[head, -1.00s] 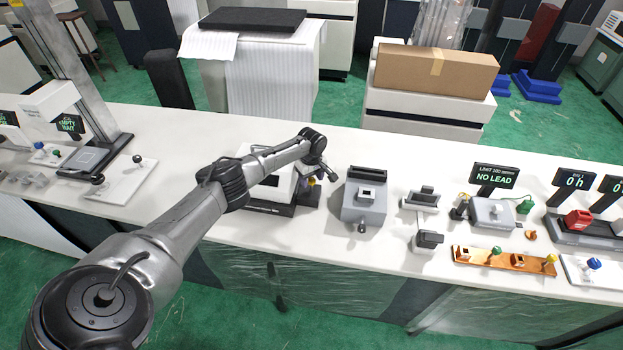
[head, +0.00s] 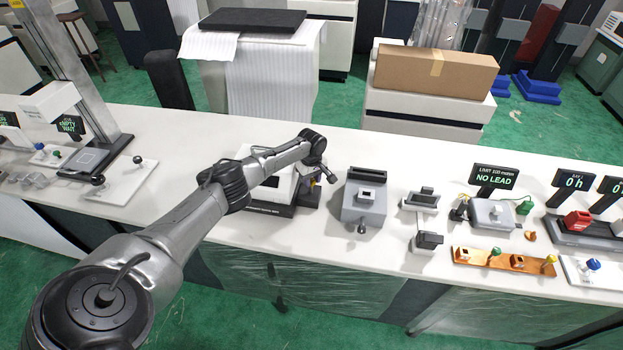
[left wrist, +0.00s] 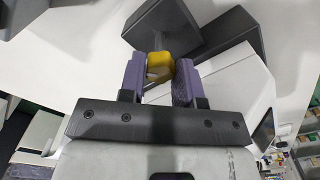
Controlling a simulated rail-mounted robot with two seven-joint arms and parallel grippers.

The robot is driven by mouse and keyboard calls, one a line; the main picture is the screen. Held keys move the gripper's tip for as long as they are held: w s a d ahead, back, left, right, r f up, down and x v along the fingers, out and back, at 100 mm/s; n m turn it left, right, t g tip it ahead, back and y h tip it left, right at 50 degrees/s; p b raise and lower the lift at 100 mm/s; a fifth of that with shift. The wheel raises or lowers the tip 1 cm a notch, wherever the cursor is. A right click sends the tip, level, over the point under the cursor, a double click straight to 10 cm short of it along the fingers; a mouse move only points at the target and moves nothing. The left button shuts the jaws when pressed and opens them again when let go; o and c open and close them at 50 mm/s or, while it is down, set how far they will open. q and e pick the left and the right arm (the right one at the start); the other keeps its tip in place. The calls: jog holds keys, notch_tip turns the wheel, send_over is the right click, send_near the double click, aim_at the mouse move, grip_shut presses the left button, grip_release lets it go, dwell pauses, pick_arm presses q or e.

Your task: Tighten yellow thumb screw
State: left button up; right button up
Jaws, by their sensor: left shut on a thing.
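The yellow thumb screw (left wrist: 160,66) shows in the left wrist view between the two purple-grey fingers of my left gripper (left wrist: 160,80). The gripper is shut on it. Dark grey blocks (left wrist: 225,34) lie just beyond the screw. In the head view my left gripper (head: 326,176) is at the right side of a white machine with a dark base (head: 278,210), partly hidden by my arm. The screw is hard to make out there. My right gripper is not in view.
A grey device with a front knob (head: 364,207) stands close to the right of my left gripper. Farther right are small grey fixtures (head: 421,199), a "NO LEAD" display (head: 494,177) and an orange tray (head: 487,259). The white bench (head: 190,170) is clear left of the machine.

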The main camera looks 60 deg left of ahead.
pick_arm(q)
jog(key=shift+m+p, duration=0.5)
jog(key=shift+m, duration=1.4)
jog(key=m, duration=0.2)
jog(key=shift+m+p, duration=0.35)
jog(key=shift+m, duration=0.05)
jog(key=m, duration=0.3)
jog(key=shift+m, duration=0.3)
jog(key=m, duration=0.3)
jog(key=shift+m, duration=0.3)
jog(key=m, duration=0.2)
jog(key=shift+m, duration=0.4)
jog(key=m, duration=0.6)
jog(key=shift+b, duration=0.3)
jog(key=m+b, duration=0.1)
jog(key=m, duration=0.5)
jog(key=shift+m, duration=0.4)
jog(key=m+b, duration=0.1)
jog(key=m, duration=0.4)
jog(key=m+b, duration=0.1)
jog(key=m, duration=0.5)
jog(key=shift+m+b, duration=0.3)
jog(key=shift+b, duration=0.05)
jog(key=shift+m+b, duration=0.55)
jog(key=shift+m, duration=1.75)
